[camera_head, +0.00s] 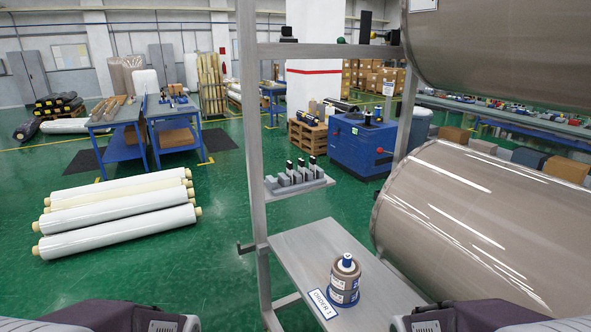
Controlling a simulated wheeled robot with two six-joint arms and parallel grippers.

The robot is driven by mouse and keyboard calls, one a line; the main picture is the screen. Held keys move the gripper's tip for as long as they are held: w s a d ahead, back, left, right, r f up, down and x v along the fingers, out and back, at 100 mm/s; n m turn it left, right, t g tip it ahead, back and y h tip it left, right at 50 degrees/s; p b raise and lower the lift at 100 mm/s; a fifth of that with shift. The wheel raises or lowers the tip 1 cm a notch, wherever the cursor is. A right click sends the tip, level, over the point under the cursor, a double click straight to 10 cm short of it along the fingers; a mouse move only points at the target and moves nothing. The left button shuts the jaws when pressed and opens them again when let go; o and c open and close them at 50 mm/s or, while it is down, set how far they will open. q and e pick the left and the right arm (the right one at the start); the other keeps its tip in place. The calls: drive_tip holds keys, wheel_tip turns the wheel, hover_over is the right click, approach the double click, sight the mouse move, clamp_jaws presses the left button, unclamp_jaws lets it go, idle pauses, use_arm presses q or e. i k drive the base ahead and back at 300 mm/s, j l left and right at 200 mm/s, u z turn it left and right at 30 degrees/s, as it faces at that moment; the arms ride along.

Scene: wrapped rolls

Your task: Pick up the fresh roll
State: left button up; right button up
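Several white wrapped rolls with yellow core ends (118,231) lie side by side on the green floor at the left. A small brown and white roll-like item with a blue top (344,280) stands upright on a grey metal shelf (310,248), behind a tag reading ORDER 1 (323,303). Two very large brown glossy rolls, one upper (510,45) and one lower (490,225), fill the right side. I cannot tell which of these is the fresh roll. Only parts of my two arms show at the bottom edge. Neither gripper's fingers are visible.
A metal rack post (251,150) rises between the floor rolls and the shelf. Behind are blue workbenches (172,125) and a blue machine (360,145). Green floor is clear between the white rolls and the rack.

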sight(346, 271)
drive_tip(key=i+j+z, duration=0.15)
drive_tip(key=j, duration=0.35)
drive_tip(key=j+z, duration=0.2)
drive_tip(key=j, duration=0.35)
drive_tip(key=i+j+z, duration=0.3)
drive_tip(key=i+j, duration=0.15)
drive_tip(key=i+j+z, duration=0.25)
drive_tip(key=i+j, duration=0.2)
drive_tip(key=j, duration=0.15)
drive_tip(key=i+z, duration=0.15)
drive_tip(key=i+l, duration=0.05)
drive_tip(key=i, duration=0.05)
